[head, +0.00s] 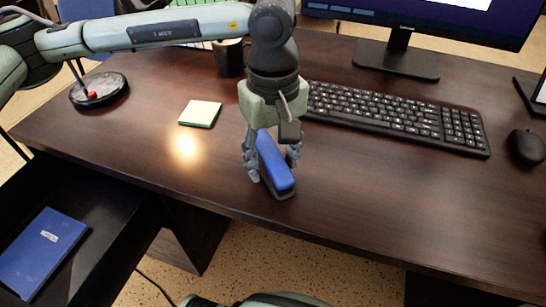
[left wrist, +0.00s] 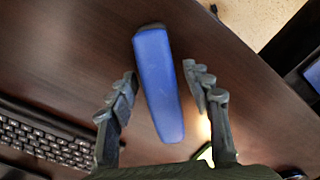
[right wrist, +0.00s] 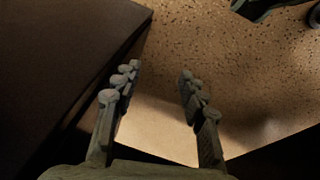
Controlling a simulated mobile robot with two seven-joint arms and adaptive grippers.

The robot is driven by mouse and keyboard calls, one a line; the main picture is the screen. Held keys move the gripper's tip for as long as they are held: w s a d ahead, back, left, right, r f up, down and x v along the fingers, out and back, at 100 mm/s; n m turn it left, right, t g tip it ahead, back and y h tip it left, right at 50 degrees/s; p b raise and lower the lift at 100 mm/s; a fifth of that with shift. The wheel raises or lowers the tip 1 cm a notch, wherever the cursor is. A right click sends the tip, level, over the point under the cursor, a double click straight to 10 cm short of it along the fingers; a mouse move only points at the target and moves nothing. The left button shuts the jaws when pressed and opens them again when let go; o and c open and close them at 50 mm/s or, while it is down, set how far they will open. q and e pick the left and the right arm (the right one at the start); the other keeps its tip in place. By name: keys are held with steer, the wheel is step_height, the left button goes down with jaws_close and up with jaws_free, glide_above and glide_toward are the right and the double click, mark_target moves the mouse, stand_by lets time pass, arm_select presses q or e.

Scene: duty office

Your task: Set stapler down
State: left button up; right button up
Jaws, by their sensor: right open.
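The blue stapler (head: 274,163) with a dark base is at the front part of the brown desk (head: 350,190), near its front edge. My left gripper (head: 272,165) points down around it in the head view. In the left wrist view the stapler (left wrist: 158,85) lies between the two fingers of my left gripper (left wrist: 163,85), with a visible gap on both sides, so the fingers are open. The stapler appears to rest on the desk. My right gripper (right wrist: 157,75) is open and empty above the speckled floor, beside a dark edge.
A keyboard (head: 390,115) and mouse (head: 526,147) lie to the right, below a monitor (head: 399,55). An open drawer (head: 100,225) holds a blue book (head: 40,250).

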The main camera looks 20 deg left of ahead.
arm_select(q)
steer(key=shift+r+p, duration=0.25)
steer(key=shift+p, duration=0.05)
step_height(320, 180, up, 12)
steer(key=b, duration=0.1)
arm_select(e)
steer(key=shift+r, duration=0.4)
arm_select(q)
steer(key=shift+f, duration=0.1)
